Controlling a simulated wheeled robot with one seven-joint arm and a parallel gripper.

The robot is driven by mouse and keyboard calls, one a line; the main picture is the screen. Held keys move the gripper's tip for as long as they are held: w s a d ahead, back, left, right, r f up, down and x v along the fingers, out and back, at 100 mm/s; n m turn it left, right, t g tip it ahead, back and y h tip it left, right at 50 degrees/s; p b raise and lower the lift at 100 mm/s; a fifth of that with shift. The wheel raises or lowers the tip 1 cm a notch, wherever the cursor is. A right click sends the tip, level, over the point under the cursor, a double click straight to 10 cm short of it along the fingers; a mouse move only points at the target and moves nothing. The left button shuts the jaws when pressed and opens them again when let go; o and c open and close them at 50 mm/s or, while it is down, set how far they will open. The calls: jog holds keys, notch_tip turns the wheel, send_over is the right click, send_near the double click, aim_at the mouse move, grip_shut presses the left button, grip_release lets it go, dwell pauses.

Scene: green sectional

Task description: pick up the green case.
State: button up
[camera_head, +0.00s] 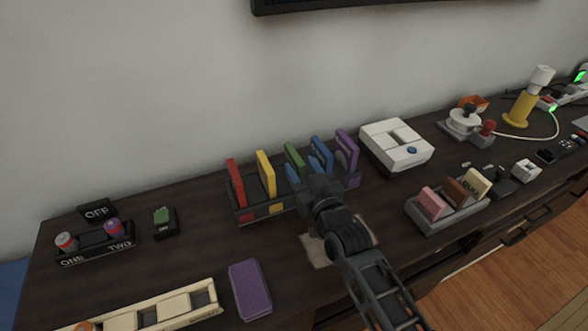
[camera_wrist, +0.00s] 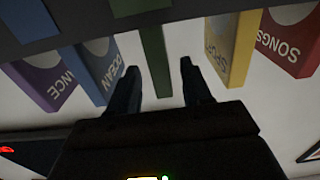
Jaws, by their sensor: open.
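The green case (camera_head: 293,157) stands upright in the middle slot of a dark rack (camera_head: 245,214), between the yellow case (camera_head: 265,172) and a blue case (camera_head: 321,152). My gripper (camera_head: 296,178) is at the front of the rack and hides the green case's lower part. In the wrist view, which looks upside down, the green case (camera_wrist: 156,60) lies between the two open fingers of my gripper (camera_wrist: 159,68). A gap shows on each side of it, and I see no contact. The blue case (camera_wrist: 98,66) and the yellow case (camera_wrist: 231,50) stand outside the fingers.
A red case (camera_head: 234,181) and a purple case (camera_head: 347,149) stand at the rack's ends. A white box (camera_head: 396,144) is right of the rack. A grey rack (camera_head: 440,217) with pink, brown and cream cases stands front right. A purple case (camera_head: 250,289) lies flat on the dark tabletop.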

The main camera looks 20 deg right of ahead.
aim_at(294, 158)
jog(key=w, duration=0.4)
jog(key=shift+a+r, duration=0.1)
jog(key=shift+r, duration=0.05)
grip_shut()
